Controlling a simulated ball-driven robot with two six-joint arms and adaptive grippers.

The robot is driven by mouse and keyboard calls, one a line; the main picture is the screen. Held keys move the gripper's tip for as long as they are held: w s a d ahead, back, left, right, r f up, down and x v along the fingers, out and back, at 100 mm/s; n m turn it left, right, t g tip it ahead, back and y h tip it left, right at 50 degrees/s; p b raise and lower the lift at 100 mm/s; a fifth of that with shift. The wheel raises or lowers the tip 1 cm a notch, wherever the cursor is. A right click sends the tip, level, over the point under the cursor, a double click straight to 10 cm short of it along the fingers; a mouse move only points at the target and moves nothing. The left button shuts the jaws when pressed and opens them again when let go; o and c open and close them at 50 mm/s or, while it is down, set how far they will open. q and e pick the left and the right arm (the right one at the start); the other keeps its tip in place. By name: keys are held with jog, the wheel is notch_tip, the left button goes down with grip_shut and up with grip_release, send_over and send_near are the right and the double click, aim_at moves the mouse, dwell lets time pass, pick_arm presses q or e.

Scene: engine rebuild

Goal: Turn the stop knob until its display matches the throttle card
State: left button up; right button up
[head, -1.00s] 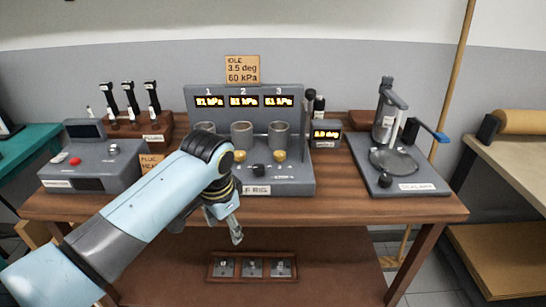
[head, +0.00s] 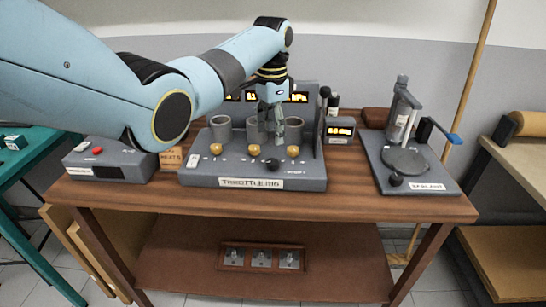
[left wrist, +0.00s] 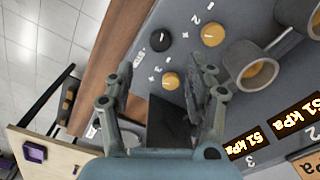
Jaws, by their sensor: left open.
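The throttle rig (head: 190,178) stands on the bench with three yellow knobs and a black stop knob (head: 273,165) on its front panel. My left gripper (head: 280,138) points down just above and behind the stop knob, apart from it. In the left wrist view the gripper (left wrist: 165,76) is open and empty, and the stop knob (left wrist: 161,39) lies beyond the fingertips, near a yellow knob (left wrist: 171,81). The small display box (head: 340,132) right of the rig is lit, too blurred to read surely. My right gripper is out of view.
Grey cups (head: 221,128) stand behind the yellow knobs. In the left wrist view, two rig displays (left wrist: 248,145) read 51 kPa. The sealant stand (head: 420,180) is at the right, and a grey box (head: 108,160) at the left. Bare wood (head: 352,195) shows in front.

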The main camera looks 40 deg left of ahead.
aim_at(272, 161)
pick_arm(q)
notch_tip(272, 161, down, 9)
jog(key=shift+r+b, duration=0.1)
jog(key=shift+b, duration=0.4)
grip_shut()
